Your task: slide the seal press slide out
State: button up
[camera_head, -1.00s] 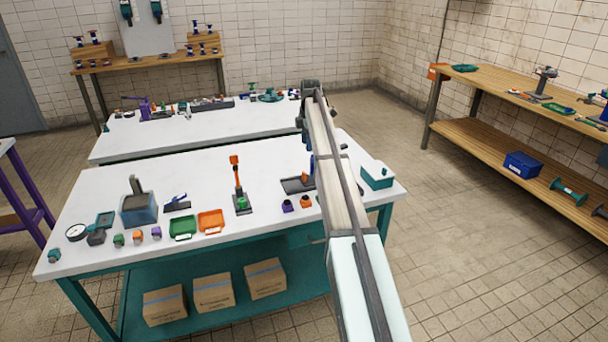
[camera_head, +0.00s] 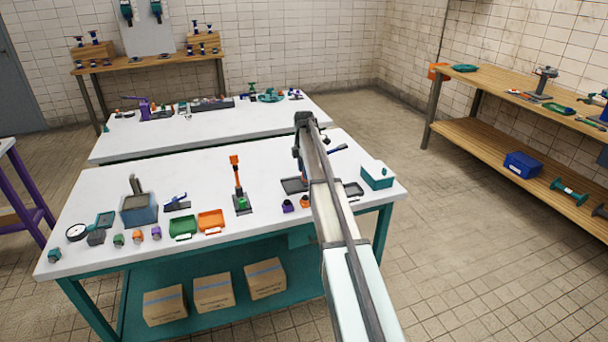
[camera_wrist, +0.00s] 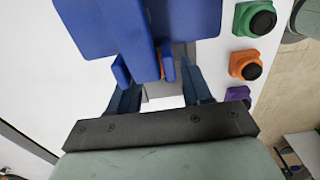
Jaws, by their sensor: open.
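In the wrist view a large blue body, which I take to be the seal press (camera_wrist: 130,35), fills the top of the picture. A narrow grey part (camera_wrist: 180,55) shows beside it, with a small orange bit. My gripper (camera_wrist: 160,92) is open, its two dark fingers on either side of a blue end piece and the grey part; I cannot tell whether they touch. The slide itself is not clear.
Green (camera_wrist: 255,18), orange (camera_wrist: 245,66) and purple (camera_wrist: 238,94) square pieces stand close by in the wrist view. A white and teal box (camera_head: 376,175) stands at the table's right end. An orange-topped upright tool (camera_head: 238,185) stands left of my arm.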

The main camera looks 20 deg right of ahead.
jog(key=shift+f, duration=1.1)
grip_shut()
jog(key=shift+a, duration=0.1)
